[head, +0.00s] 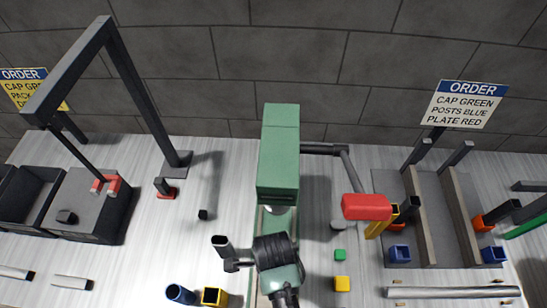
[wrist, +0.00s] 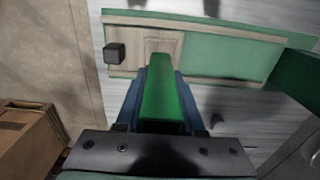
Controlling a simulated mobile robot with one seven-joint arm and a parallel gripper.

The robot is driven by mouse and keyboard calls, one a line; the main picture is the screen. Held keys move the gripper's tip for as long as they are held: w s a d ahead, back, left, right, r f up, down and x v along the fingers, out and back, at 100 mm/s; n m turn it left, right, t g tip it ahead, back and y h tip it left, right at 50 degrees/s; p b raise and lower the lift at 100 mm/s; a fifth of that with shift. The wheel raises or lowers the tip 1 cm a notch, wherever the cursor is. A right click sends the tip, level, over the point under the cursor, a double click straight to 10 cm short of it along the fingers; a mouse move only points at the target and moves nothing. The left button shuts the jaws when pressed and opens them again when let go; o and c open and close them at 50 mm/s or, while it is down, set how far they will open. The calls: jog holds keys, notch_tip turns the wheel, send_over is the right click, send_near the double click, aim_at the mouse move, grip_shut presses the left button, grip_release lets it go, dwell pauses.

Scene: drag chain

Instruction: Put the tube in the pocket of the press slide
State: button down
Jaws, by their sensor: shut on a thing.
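My gripper (wrist: 160,82) is shut on a green bar-like tube (wrist: 162,105), held between its blue fingers. The tube points away from the wrist camera. Its far end overlaps the lower edge of the beige press slide (wrist: 128,39) in the wrist view; I cannot tell the gap. The slide lies on the green press bed (wrist: 225,60). A dark block (wrist: 114,53) shows at the slide's left end. No tube shows inside the slide's pocket, whose opening is partly unclear. In the head view my dark wrist covers the front of the bed, below the green press (head: 278,150); the held tube is hidden there.
A blue tube (head: 180,293) and a yellow tube (head: 213,297) stand at the front. A red block (head: 366,206) on an arm is right of the press. A grey gantry (head: 135,95) stands at left.

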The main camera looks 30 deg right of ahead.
jog(key=shift+f, duration=2.05)
jog(key=shift+f, duration=0.1)
jog(key=c, duration=0.5)
grip_release()
